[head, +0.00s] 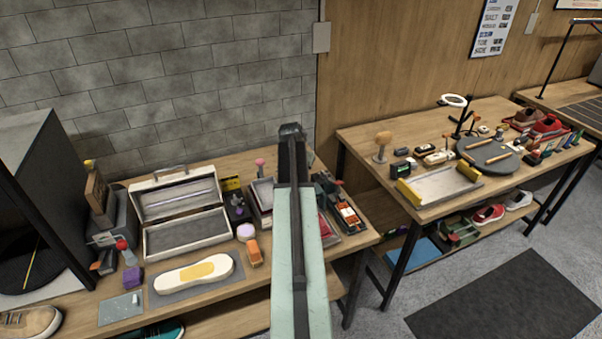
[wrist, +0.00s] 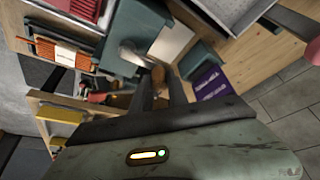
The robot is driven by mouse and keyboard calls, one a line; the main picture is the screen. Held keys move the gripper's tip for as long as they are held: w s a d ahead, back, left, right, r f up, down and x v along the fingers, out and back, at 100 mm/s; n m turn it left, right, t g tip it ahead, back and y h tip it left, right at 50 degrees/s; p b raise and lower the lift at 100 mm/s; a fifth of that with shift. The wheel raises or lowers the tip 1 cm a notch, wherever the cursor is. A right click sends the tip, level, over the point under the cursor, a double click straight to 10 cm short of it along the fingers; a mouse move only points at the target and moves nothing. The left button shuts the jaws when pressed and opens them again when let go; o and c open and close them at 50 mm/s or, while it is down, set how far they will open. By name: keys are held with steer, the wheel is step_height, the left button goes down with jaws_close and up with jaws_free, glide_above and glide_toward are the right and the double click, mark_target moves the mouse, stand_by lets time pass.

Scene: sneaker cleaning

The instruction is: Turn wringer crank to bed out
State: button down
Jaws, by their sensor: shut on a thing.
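In the wrist view, a grey metal crank (wrist: 130,54) with a brown knob (wrist: 158,73) reaches out beside a dark teal body (wrist: 140,22), which I take for the wringer. My gripper (wrist: 159,84) has its two dark fingers on either side of the brown knob and is shut on it. The fingers hide part of the knob. In the head view my arm stretches over the left bench, and its dark end (head: 291,132) is at the bench's back edge.
A purple box (wrist: 208,84) is close to the right of my fingers in the wrist view. A gap separates the right bench (head: 400,135).

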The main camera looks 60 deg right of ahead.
steer(key=shift+s, duration=0.1)
stand_by(0.3)
steer(key=c, duration=1.3)
jaws_free()
steer(key=p+v, duration=0.7)
steer(key=shift+a+r, duration=0.15)
steer(key=shift+r, duration=0.25)
